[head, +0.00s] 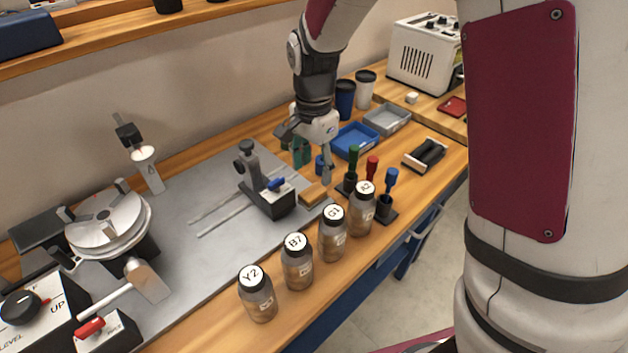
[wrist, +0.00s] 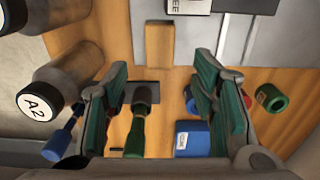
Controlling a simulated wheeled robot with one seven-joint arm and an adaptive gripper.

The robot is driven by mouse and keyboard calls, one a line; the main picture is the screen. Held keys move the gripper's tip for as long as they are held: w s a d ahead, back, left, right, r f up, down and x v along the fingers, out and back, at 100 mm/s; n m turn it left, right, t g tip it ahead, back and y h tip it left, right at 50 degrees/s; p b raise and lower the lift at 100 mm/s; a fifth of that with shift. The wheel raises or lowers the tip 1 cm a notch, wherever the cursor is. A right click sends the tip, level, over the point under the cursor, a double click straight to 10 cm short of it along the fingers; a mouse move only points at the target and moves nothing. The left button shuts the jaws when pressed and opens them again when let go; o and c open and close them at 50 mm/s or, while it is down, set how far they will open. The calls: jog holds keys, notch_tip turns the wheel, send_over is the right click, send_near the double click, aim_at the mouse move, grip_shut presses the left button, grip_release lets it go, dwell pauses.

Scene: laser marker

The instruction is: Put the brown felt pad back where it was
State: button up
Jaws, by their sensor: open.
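A small brown block (head: 313,193), the only thing I see that could be the brown felt pad, lies by the right end of the grey plate. It also shows at the top middle of the wrist view (wrist: 160,46); its material is hard to tell. My gripper (head: 309,158) is over the bench just behind the block, pointing down. In the wrist view its two green-lined fingers (wrist: 160,98) are spread apart with nothing held between them. The block lies beyond the fingertips, apart from them.
Green-, red- and blue-handled tools (head: 390,180) stand in holders close to my gripper. Several labelled jars (head: 298,264) line the front edge. A blue tray (head: 354,141) and a grey tray (head: 387,120) lie behind. A black clamp (head: 270,198) stands on the plate.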

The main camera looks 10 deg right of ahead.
aim_at(314, 191)
jog(key=s+d+r+n+t, duration=0.1)
jog(key=s+d+r+n, duration=0.15)
jog(key=s+r, duration=0.5)
jog(key=s+d+r+n, duration=0.2)
jog(key=s+r+n, duration=0.1)
jog(key=s+r, duration=0.4)
jog(key=s+d+n+t, duration=0.1)
jog(key=s+n, duration=0.5)
jog(key=s, duration=0.8)
jog(key=shift+d+r+t, duration=0.3)
jog(key=shift+d+r, duration=0.05)
jog(key=shift+d, duration=0.5)
jog(key=shift+n, duration=0.25)
notch_tip(314, 191, up, 8)
jog(key=t+p, duration=0.1)
jog(key=p, duration=0.5)
jog(key=shift+t+p, duration=0.3)
jog(key=shift+p, duration=0.05)
jog(key=shift+f, duration=0.1)
